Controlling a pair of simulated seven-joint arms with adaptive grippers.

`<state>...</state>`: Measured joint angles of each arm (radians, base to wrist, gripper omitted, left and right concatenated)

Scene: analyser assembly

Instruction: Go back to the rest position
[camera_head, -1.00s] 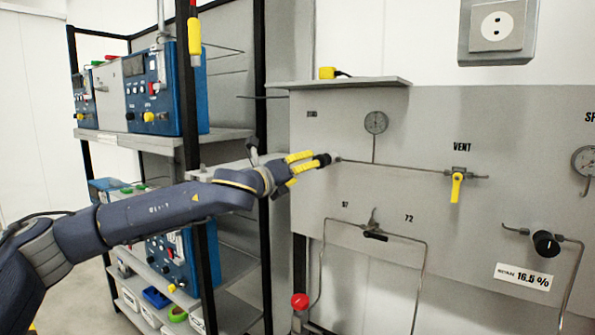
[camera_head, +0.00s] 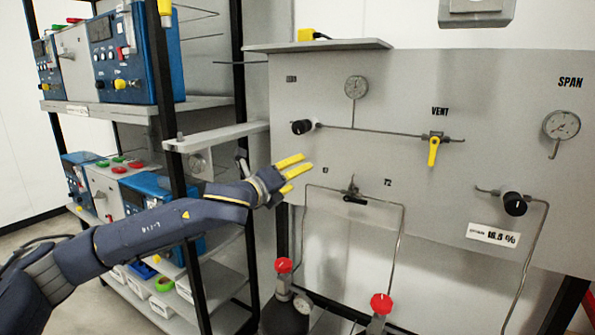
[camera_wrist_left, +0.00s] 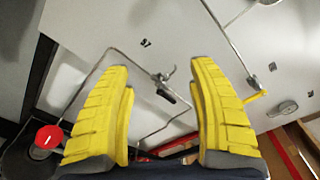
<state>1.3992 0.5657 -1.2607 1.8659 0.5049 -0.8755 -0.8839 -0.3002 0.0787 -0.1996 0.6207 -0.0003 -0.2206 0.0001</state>
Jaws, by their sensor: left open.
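My left gripper (camera_head: 300,172) has yellow fingers and is in front of the grey panel (camera_head: 370,100), below the black knob (camera_head: 302,127) at the panel's left. Its fingers are apart with nothing between them. In the left wrist view the two yellow fingers (camera_wrist_left: 160,110) are spread wide, and the panel's small black valve (camera_wrist_left: 165,90) shows between them, farther back. The black knob is clear of the gripper. My right gripper is in neither view.
A rack (camera_head: 160,105) with blue instruments stands at the left, behind my left arm. A small shelf (camera_head: 215,137) juts out near the gripper. Red-topped cylinders (camera_head: 283,265) stand below. The yellow vent handle (camera_head: 433,150) and a gauge (camera_head: 561,124) are on the panel.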

